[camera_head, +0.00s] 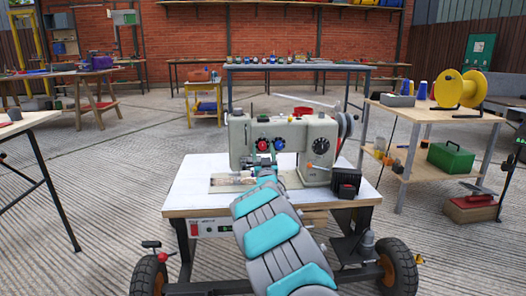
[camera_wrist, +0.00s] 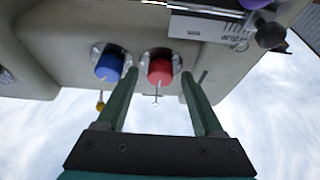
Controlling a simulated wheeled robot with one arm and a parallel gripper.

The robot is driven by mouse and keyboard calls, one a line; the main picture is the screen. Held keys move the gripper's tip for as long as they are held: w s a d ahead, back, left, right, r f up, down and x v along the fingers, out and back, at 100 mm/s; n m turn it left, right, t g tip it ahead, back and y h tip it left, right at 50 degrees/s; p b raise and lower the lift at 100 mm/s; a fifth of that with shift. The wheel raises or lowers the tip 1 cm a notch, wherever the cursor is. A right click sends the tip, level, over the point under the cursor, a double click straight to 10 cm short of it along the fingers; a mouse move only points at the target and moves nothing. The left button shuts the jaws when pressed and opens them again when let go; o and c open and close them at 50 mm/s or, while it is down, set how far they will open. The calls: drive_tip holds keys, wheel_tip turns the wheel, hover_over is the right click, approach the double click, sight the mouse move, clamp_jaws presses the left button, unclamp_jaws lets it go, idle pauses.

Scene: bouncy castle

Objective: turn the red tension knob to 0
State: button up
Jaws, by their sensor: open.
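The red tension knob (camera_head: 262,145) is on the front of a beige sewing machine (camera_head: 312,150), left of a blue knob (camera_head: 279,144). The wrist view looks upside down by comparison: the red knob (camera_wrist: 160,70) is in the middle and the blue knob (camera_wrist: 109,66) is to its left. The red knob has a pale mark; I cannot read a number. My gripper (camera_wrist: 160,74) is open, its two green fingers on either side of the red knob with visible gaps. I cannot tell how deep the tips reach.
The machine stands on a wheeled white-topped table (camera_head: 190,190). A black dial (camera_head: 320,145) is to the right on the machine. A small dark box (camera_head: 346,183) stands at the table's right. The blue knob is close beside one finger.

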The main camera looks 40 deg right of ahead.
clamp_jaws()
idle(0.4)
